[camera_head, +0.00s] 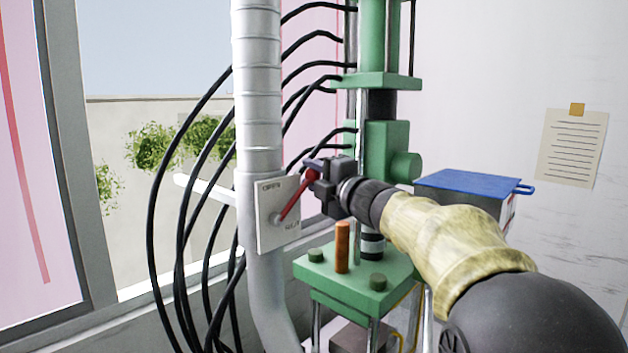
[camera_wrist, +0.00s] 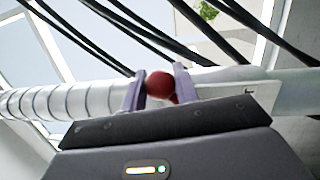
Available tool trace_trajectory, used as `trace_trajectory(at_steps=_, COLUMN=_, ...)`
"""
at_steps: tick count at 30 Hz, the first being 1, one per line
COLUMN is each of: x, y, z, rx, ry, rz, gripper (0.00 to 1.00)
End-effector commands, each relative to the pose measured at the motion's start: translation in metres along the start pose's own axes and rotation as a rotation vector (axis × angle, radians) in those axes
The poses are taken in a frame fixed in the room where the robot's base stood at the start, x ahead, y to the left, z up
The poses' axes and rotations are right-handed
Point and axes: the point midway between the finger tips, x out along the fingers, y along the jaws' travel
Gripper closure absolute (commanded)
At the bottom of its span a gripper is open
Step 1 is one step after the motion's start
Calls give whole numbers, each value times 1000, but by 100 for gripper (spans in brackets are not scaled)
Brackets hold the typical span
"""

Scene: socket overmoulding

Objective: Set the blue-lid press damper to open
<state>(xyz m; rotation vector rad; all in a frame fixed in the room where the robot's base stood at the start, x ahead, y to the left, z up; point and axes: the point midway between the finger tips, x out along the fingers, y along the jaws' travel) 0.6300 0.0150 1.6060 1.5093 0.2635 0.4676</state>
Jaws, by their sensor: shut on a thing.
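The damper is a white plate (camera_head: 267,226) on a silver duct (camera_head: 259,100), with a red lever (camera_head: 291,200) pivoting near the plate's middle. The lever slants up and to the right. OPEN is written at the plate's top left; lettering at the lower right is too small to read surely. My gripper (camera_head: 313,169) is shut on the lever's upper end. In the wrist view, the red knob (camera_wrist: 160,85) sits between the two purple fingers. The blue-lidded box (camera_head: 470,185) stands behind my arm, at the right.
The green press (camera_head: 370,283) stands just right of the duct, close under my wrist, with an orange-brown rod (camera_head: 342,247) upright on its lower plate. Black hoses (camera_head: 187,150) loop around the duct. A window is at the left; a paper notice (camera_head: 570,147) hangs on the right wall.

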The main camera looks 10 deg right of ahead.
Motion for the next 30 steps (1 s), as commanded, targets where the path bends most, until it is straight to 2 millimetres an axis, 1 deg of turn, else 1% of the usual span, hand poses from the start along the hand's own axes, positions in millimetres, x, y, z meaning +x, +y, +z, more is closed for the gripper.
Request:
trace_trajectory(at_steps=5, x=0, y=0, z=-1, rx=1, ry=1, rz=0, gripper=100)
trace_trajectory(at_steps=6, x=0, y=0, z=-1, rx=1, ry=1, rz=0, gripper=64)
trace_trajectory(at_steps=8, x=0, y=0, z=0, rx=2, ry=1, rz=0, gripper=52)
trace_trajectory(at_steps=9, x=0, y=0, z=0, rx=2, ry=1, rz=0, gripper=49)
trace_trajectory(at_steps=17, x=0, y=0, z=0, rx=2, ry=0, rz=0, gripper=49)
trace_trajectory(at_steps=20, x=-5, y=-1, z=0, rx=2, ry=-1, rz=1, gripper=49)
trace_trajectory(at_steps=23, x=-14, y=-2, z=0, rx=2, ry=-1, rz=1, gripper=49)
trace_trajectory(at_steps=26, x=-30, y=-3, z=0, rx=0, ry=-3, rz=1, gripper=49)
trace_trajectory(at_steps=30, x=-58, y=-3, z=0, rx=0, ry=-3, rz=2, gripper=49)
